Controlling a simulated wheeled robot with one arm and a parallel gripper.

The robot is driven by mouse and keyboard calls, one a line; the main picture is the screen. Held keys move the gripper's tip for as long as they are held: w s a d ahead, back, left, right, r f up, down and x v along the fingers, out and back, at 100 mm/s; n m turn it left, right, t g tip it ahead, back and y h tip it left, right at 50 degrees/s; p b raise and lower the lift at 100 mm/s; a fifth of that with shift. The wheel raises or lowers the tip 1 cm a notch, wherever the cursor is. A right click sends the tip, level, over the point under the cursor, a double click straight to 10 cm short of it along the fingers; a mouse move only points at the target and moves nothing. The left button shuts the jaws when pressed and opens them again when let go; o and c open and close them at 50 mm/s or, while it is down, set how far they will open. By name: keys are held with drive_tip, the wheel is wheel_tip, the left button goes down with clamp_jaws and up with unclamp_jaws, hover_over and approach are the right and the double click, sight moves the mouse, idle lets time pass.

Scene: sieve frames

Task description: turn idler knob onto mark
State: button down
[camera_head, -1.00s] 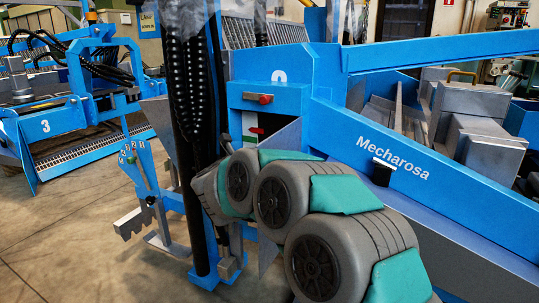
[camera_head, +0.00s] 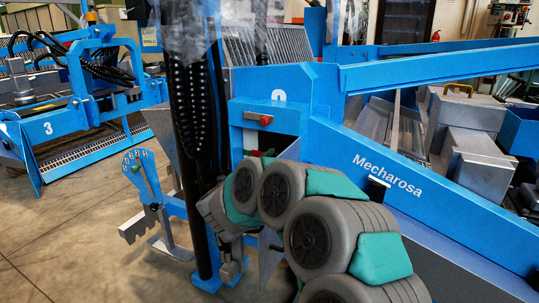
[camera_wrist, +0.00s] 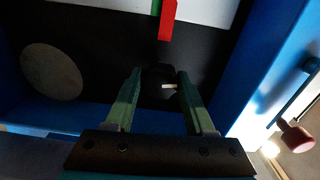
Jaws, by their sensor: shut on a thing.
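In the wrist view a dark knob (camera_wrist: 156,78) with a short white line (camera_wrist: 169,87) sits between the fingertips of my gripper (camera_wrist: 157,82). The gripper is shut on the knob, one finger on each side. The white line points to the right in this view. In the head view my arm hides the knob and the fingertips. I cannot tell which piece is the mark.
A round grey disc (camera_wrist: 50,72) is left of the knob. A blue frame wall (camera_wrist: 265,65) stands close on the right, with a reddish knob (camera_wrist: 297,138) beyond it. In the head view a red handle (camera_head: 265,119) is on the blue machine (camera_head: 330,135) above my arm.

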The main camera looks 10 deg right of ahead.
drive_tip(key=shift+n+p, duration=1.3)
drive_tip(key=shift+n, duration=0.3)
drive_tip(key=shift+f, duration=0.1)
drive_tip(key=shift+c, duration=1.3)
unclamp_jaws()
drive_tip(key=v, duration=0.8)
drive_tip(key=shift+w, duration=0.15)
